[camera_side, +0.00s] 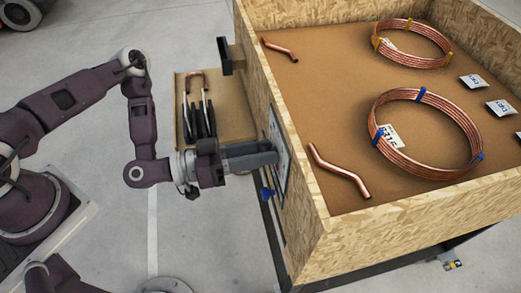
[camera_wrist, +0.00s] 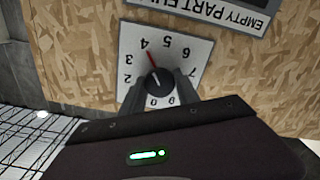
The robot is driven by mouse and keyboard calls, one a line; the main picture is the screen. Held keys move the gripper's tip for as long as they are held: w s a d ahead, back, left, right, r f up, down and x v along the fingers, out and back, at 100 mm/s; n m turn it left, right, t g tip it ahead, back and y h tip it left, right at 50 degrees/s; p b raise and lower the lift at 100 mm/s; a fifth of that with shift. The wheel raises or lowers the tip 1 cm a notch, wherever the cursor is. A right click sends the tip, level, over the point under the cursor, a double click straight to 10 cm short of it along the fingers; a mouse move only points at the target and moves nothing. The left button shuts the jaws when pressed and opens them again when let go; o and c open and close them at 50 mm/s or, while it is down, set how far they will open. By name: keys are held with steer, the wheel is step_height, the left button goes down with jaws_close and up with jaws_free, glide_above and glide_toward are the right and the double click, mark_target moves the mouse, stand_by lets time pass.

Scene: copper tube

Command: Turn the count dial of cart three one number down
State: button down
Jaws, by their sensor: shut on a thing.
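The count dial is a white square plate (camera_wrist: 202,47) on the wooden wall of the crate, with numbers that appear upside down in the wrist view. Its dark round knob (camera_wrist: 158,84) sits at the middle, with a red pointer (camera_wrist: 151,60) that points up and slightly left, at the 4. My gripper (camera_side: 274,156) reaches the crate wall level with the plate, which shows edge-on in the side view (camera_side: 279,140). In the wrist view its two grey fingers stand on either side of the knob and are shut on it. The 0 and nearby numbers at the bottom are partly covered by my gripper.
The wooden crate (camera_side: 395,237) holds copper coils (camera_side: 385,125), bent tubes (camera_side: 338,172) and white packets. A blue part (camera_side: 267,193) sticks out below my gripper. A sign hangs above the dial (camera_wrist: 215,10).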

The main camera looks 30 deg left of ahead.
steer(key=c, duration=0.9)
jaws_free()
steer(key=shift+s, duration=0.1)
steer(key=v, duration=0.7)
